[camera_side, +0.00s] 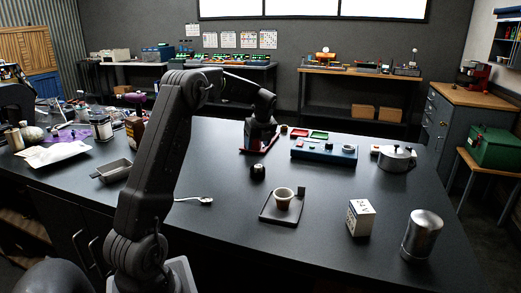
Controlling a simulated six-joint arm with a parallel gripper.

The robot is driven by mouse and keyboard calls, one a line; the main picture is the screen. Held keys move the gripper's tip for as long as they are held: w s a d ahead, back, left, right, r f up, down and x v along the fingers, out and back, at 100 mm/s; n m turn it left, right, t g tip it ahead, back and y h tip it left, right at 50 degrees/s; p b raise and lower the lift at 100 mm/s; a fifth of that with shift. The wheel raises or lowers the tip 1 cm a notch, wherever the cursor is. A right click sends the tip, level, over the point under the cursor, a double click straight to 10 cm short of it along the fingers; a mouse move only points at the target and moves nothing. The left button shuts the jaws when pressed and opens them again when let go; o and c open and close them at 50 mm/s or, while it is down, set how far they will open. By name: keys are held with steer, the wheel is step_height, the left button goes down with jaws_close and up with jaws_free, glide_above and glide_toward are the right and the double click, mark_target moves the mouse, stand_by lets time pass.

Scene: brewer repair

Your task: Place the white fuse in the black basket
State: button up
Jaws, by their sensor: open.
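I cannot make out the white fuse. A blue device (323,151) with small parts on top sits to the right of my gripper.
A dark tray (268,213) holds a small cup (283,199). A white box (360,217), a metal canister (422,235) and a lidded pot (396,158) stand to the right. A spoon (205,200) and a grey pan (112,171) lie left. Small red and green trays (318,134) are behind.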

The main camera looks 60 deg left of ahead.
steer(key=s+d+r+n+t+h, duration=0.15)
steer(key=d+r+n, duration=0.3)
steer(key=d, duration=0.75)
steer(key=s+d+r+n+t+y, duration=0.1)
steer(key=s+d+r+n+t, duration=0.25)
steer(key=d, duration=0.75)
steer(key=s+d+f+n+h, duration=0.1)
steer(key=s+d+n+h, duration=0.3)
steer(key=s+d+n, duration=0.6)
steer(key=s+d, duration=0.5)
steer(key=d, duration=0.2)
steer(key=shift+s+f+t, duration=0.2)
steer(key=shift+s+t, duration=0.1)
steer(key=shift+s, duration=0.05)
